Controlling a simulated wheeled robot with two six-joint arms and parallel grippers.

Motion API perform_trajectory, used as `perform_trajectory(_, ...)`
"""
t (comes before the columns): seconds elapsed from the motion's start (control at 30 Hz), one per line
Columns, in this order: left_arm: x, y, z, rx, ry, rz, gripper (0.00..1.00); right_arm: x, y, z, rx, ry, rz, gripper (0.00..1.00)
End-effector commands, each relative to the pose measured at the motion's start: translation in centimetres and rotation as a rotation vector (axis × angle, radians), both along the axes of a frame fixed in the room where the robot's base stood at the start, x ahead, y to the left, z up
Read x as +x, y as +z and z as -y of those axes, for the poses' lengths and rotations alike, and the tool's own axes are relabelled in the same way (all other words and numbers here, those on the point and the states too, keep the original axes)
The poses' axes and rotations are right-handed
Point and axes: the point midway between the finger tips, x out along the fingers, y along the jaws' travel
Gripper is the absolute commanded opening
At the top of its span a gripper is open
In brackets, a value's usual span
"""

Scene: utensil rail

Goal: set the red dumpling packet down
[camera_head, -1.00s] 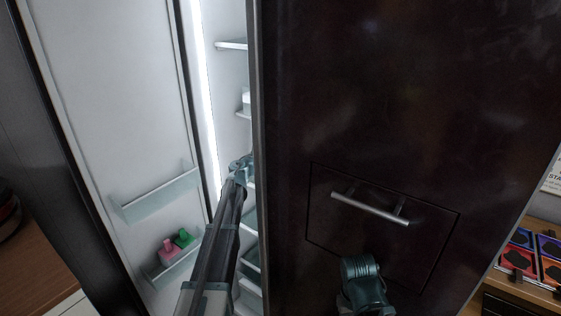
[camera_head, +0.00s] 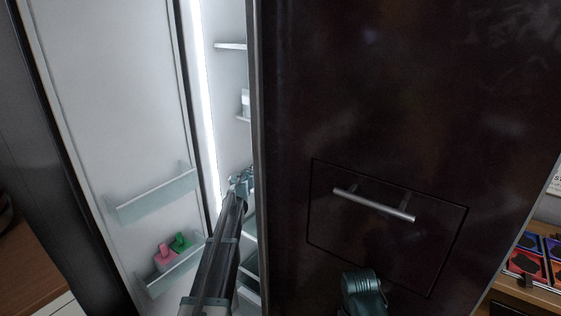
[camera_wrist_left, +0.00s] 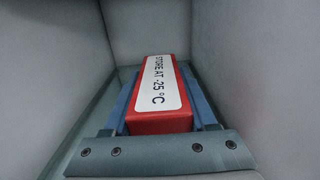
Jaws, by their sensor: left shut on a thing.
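The red dumpling packet (camera_wrist_left: 160,122) shows in the left wrist view as a red block with a white label reading "STORE AT -25 °C". My left gripper (camera_wrist_left: 160,72) is shut on it, with a blue finger along each side. Pale grey walls stand close on both sides and behind. I cannot tell whether the packet touches the surface below it. In the head view my left arm reaches into the open, lit fridge (camera_head: 226,80), and the packet is hidden behind the dark front. My right gripper is not in view; only a part of my right arm shows at the bottom.
The open white door (camera_head: 110,100) at left has clear bins, the lower one with a pink item (camera_head: 165,258) and a green item (camera_head: 181,243). A dark front panel (camera_head: 400,90) with a drawer handle (camera_head: 372,204) fills the right. Coloured boxes (camera_head: 530,262) lie on a wooden surface at far right.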

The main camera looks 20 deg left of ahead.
Motion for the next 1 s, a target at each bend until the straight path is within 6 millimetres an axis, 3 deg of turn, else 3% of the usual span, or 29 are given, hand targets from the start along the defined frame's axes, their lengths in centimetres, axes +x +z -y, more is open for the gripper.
perform_trajectory(0.07,0.0,-0.4,0.0,-0.001,0.0,0.0,0.0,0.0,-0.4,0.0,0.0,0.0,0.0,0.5)
perform_trajectory(0.1,0.0,-0.3,0.0,0.0,0.0,0.0,0.63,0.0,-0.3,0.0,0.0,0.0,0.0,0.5)
perform_trajectory(0.23,0.0,-0.2,0.0,0.0,0.0,0.0,0.86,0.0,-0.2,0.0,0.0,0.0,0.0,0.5)
perform_trajectory(0.6,0.0,0.3,0.0,0.0,0.0,0.0,0.87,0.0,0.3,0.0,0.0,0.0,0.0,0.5)
perform_trajectory(1.0,-7.4,0.0,-2.5,0.0,0.002,0.0,0.87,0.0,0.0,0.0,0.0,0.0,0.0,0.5)
